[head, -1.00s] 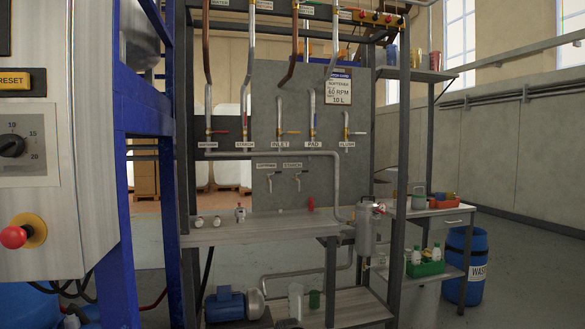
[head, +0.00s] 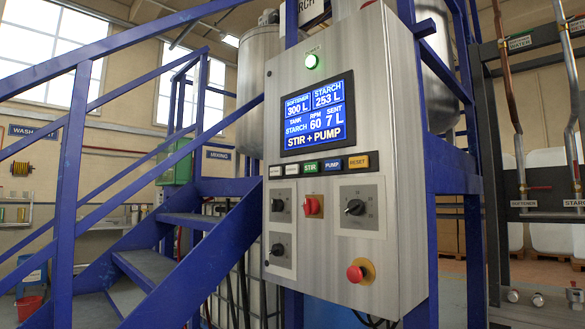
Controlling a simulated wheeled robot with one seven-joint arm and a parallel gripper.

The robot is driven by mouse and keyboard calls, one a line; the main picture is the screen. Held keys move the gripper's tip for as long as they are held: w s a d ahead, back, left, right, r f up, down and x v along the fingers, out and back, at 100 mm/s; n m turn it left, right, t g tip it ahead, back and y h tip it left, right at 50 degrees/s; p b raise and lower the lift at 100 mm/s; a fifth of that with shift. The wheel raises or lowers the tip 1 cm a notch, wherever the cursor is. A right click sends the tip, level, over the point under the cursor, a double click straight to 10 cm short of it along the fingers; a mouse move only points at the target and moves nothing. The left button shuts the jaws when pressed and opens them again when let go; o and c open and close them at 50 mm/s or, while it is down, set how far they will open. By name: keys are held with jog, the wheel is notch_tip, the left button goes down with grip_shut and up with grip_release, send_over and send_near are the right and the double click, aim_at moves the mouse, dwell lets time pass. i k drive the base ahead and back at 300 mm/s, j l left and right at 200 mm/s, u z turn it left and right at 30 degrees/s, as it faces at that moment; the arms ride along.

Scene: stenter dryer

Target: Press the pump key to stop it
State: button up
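The control box (head: 400,220) is a brushed metal cabinet in the middle of the head view. Its row of keys runs under the screen. The blue PUMP key (head: 332,163) sits between the green STIR key (head: 310,167) and the orange RESET key (head: 359,161). The screen (head: 318,114) reads softener 300 L, starch 253 L, tank starch, RPM 60, sent 7 L, and "STIR + PUMP" at the bottom. A green lamp (head: 311,62) is lit above it. My gripper is not in view.
Below the keys are black knobs (head: 355,207), a red switch (head: 312,205) and a red mushroom button (head: 356,273) on a yellow ring. Blue stairs with railings (head: 150,250) stand at the left. A pipe rack (head: 490,130) stands at the right.

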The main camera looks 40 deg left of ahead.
aim_at(332, 166)
jog(key=j+u, duration=0.1)
jog(key=u, duration=1.8)
